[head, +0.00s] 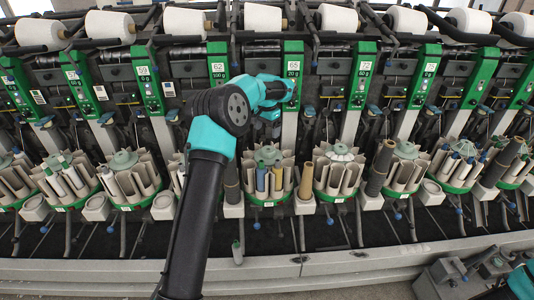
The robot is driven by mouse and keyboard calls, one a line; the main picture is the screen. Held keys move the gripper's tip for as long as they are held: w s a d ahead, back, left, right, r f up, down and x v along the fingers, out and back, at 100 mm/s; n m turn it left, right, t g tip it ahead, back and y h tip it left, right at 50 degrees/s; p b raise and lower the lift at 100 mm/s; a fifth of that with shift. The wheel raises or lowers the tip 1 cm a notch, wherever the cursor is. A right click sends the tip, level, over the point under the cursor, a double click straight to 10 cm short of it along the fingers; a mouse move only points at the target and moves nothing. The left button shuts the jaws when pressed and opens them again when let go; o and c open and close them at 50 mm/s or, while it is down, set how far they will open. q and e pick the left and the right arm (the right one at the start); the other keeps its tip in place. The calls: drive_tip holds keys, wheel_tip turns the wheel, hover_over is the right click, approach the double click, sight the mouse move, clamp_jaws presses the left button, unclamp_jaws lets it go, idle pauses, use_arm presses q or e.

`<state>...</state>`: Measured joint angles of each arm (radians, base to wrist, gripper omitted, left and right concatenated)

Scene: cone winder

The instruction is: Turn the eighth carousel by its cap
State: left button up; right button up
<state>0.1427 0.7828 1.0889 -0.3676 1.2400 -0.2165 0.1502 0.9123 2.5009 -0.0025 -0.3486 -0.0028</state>
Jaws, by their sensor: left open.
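A row of carousels with upright grey slots and green base rims runs along the machine. Which of them counts as the eighth I cannot tell from the picture. My left gripper (269,128) hangs, open, over the carousel (268,188) in the middle. It points down and looks a little above that carousel's cap (267,155); contact cannot be made out. This carousel holds a yellow and a blue-grey tube among its slots. The fingers are small and partly hidden by the wrist. My right gripper is not in view.
To its right stand a brown tube (306,180) and another carousel (340,172). A dark tube (232,182) stands on the left. My left arm covers part of a carousel (178,168). Green numbered panels and white cones line the machine above. A grey rail (350,262) runs in front.

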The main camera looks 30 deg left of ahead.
sight(267, 150)
use_arm(q)
wheel_tip(267, 150, down, 12)
drive_tip(key=shift+f, duration=0.1)
idle(0.4)
drive_tip(key=shift+c, duration=0.5)
drive_tip(key=c, duration=1.2)
